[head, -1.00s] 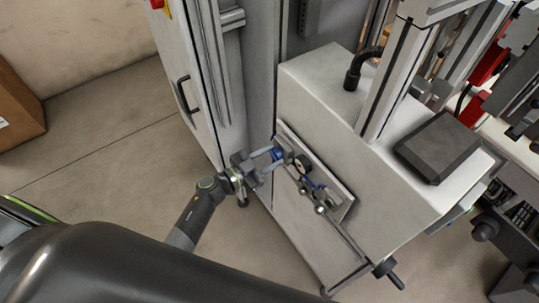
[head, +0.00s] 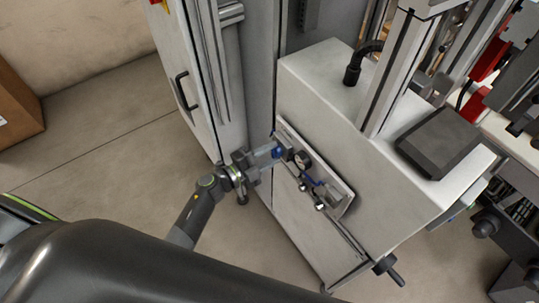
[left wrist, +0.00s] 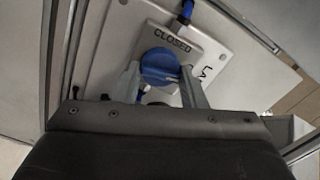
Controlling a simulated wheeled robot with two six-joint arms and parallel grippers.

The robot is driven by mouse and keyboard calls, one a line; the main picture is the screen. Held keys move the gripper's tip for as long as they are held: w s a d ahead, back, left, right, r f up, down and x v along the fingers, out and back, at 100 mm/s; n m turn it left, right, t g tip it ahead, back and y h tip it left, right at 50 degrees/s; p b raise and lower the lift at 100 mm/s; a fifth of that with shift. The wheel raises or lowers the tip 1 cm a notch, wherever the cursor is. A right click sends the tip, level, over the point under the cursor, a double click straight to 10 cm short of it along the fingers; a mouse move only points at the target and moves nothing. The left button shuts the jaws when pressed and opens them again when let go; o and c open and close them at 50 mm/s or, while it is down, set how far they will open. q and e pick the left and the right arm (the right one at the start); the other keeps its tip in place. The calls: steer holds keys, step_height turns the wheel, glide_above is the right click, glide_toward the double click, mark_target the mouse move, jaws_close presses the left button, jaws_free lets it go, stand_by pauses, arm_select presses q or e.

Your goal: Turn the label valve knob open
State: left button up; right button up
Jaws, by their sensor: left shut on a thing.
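The blue valve knob (left wrist: 160,66) sits on a pale panel in the left wrist view, below a plate marked "CLOSED" (left wrist: 170,40). My left gripper (left wrist: 160,84) is shut on the knob, with one finger on each side of it. In the head view my left gripper (head: 264,156) reaches the left end of the valve panel (head: 340,190), and the blue of the knob (head: 278,152) shows at its fingertips. The fingers partly hide the knob there. My right gripper is in neither view.
A round gauge (head: 302,159) and small fittings with blue tubing (head: 312,182) sit close to the right of the knob. A tall cabinet with a black handle (head: 184,94) stands to the left. A black crank handle (head: 388,268) sticks out at lower right.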

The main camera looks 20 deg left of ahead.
arm_select(q)
steer(key=shift+m, duration=1.1)
steer(key=o, duration=1)
steer(key=b+v, duration=0.4)
steer(key=v, duration=1.3)
steer(key=shift+s+a+f, duration=0.1)
steer(key=shift+s+a, duration=0.05)
steer(key=shift+s, duration=0.05)
